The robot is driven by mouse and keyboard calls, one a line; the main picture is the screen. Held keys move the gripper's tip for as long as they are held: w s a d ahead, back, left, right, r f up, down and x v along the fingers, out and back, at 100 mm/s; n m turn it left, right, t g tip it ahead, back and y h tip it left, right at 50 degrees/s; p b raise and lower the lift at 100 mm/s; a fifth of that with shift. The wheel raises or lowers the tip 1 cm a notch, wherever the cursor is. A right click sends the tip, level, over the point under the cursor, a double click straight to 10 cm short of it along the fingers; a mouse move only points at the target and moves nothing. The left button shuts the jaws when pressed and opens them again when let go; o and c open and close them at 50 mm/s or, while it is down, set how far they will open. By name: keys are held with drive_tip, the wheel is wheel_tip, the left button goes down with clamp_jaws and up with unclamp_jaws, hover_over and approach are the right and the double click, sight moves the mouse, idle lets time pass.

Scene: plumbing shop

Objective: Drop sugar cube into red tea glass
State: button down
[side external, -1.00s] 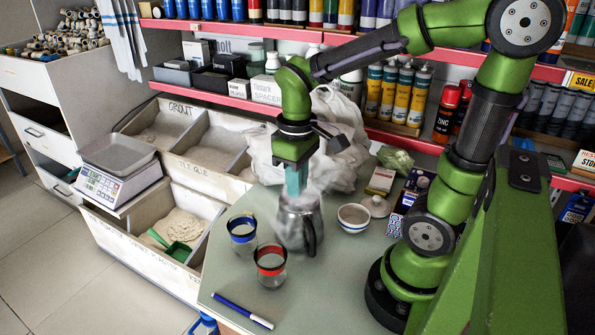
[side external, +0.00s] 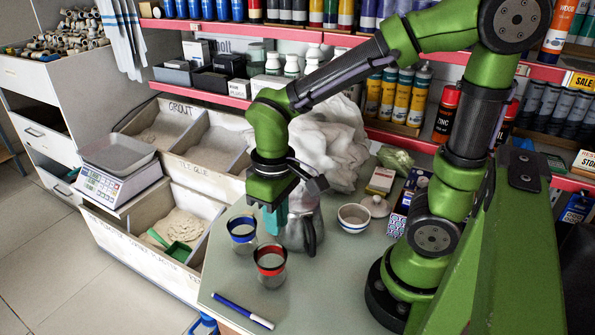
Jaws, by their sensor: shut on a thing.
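The red-rimmed tea glass (side external: 270,266) stands upright on the table, near the front. The blue-rimmed glass (side external: 242,235) stands behind it to the left. My gripper (side external: 276,232) points down above and behind the red glass, between the blue glass and the metal teapot (side external: 304,228). Its teal fingers are closed together. I cannot make out the sugar cube; whatever is between the fingertips is too small or hidden.
The teapot stands close on the right of my gripper. A blue marker (side external: 242,311) lies at the front. White plastic bags (side external: 335,140) are heaped behind.

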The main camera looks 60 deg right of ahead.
drive_tip(key=shift+f, duration=0.15)
drive_tip(key=c, duration=1.1)
unclamp_jaws()
wheel_tip(320, 180, up, 17)
